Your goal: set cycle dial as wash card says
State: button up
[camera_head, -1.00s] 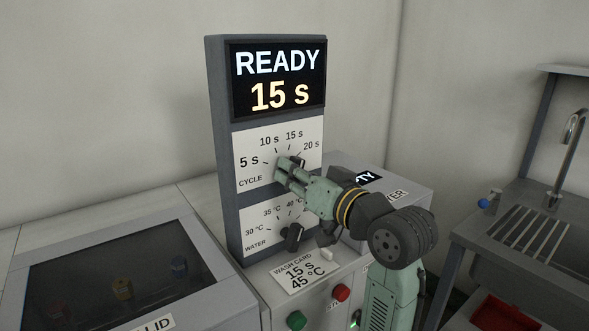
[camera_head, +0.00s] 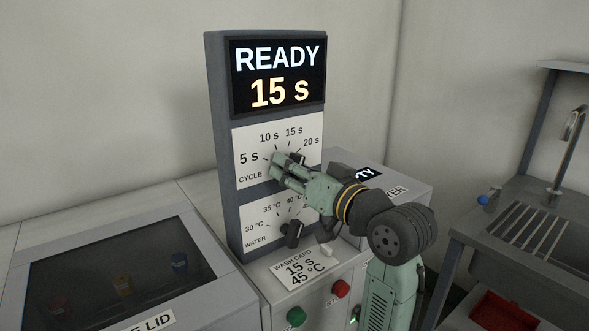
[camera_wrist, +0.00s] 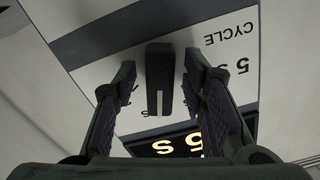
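The wash card (camera_head: 303,268) reads 15 s and 45 °C. The display (camera_head: 278,78) reads READY and 15 s. The cycle dial's scale (camera_head: 250,172) runs from 5 s to 20 s; my gripper (camera_head: 274,166) hides much of its knob in the head view. In the wrist view the black cycle knob (camera_wrist: 160,78), with a white line, stands between the two fingers of my gripper (camera_wrist: 158,85). The fingers are open, with a gap on each side of the knob. The water dial knob (camera_head: 292,234) sits below my arm.
A green button (camera_head: 296,317) and a red button (camera_head: 341,288) are below the card. A glass-topped lidded box (camera_head: 105,275) stands at left. A sink with a tap (camera_head: 574,135) and a red tray (camera_head: 505,310) are at right.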

jog(key=shift+s, duration=0.1)
jog(key=v, duration=1.2)
